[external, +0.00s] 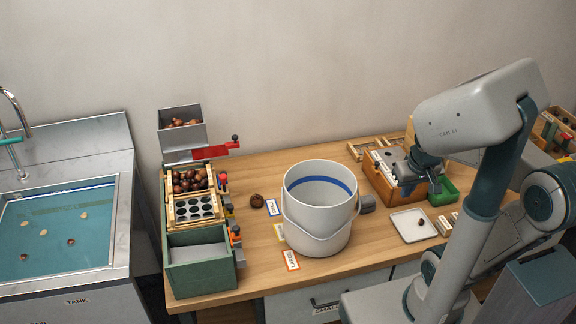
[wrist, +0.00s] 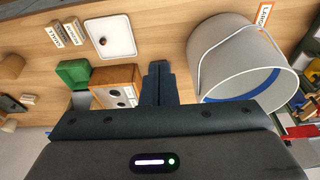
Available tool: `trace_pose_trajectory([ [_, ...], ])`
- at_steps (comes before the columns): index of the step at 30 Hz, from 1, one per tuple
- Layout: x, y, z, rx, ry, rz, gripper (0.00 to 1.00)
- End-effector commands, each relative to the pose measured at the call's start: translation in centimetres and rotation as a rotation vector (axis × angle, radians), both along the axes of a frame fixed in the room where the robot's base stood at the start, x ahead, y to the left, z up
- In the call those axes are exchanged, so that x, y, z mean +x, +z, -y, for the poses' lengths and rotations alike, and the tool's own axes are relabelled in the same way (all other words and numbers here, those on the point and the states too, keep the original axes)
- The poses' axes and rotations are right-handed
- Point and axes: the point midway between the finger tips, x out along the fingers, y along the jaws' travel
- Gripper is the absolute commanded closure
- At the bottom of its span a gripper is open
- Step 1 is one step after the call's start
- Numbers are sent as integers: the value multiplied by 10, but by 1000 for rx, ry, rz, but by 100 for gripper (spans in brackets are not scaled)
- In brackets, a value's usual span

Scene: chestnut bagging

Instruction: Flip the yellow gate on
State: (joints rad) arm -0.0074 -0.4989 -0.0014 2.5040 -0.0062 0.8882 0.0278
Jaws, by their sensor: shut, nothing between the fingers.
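The sorter (external: 190,245) stands at the left end of the table, with a chestnut-filled hopper and a holed plate above a green bin. Small coloured levers line its right side. A small yellowish part (external: 228,211) among them may be the yellow gate; it is too small to tell its position. My gripper (external: 436,186) is at the right of the table, above the wooden box (external: 388,187), far from the sorter. In the wrist view its fingers (wrist: 157,70) are together and empty, beside the wooden box (wrist: 118,74).
A white bucket (external: 318,235) stands mid-table between my gripper and the sorter. A white tray (external: 408,228) and green box (external: 444,192) are at the right. Small label cards and a chestnut (external: 257,200) lie left of the bucket. A sink (external: 60,230) is far left.

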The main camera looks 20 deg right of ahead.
Motion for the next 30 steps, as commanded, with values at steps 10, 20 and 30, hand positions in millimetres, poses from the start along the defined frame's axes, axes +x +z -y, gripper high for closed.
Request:
trace_pose_trajectory([
  [10,17,-27,-42,98,-79,-39,100],
  [20,30,-97,-164,320,-371,-224,100],
  [30,1,-166,-271,408,-702,-455,100],
])
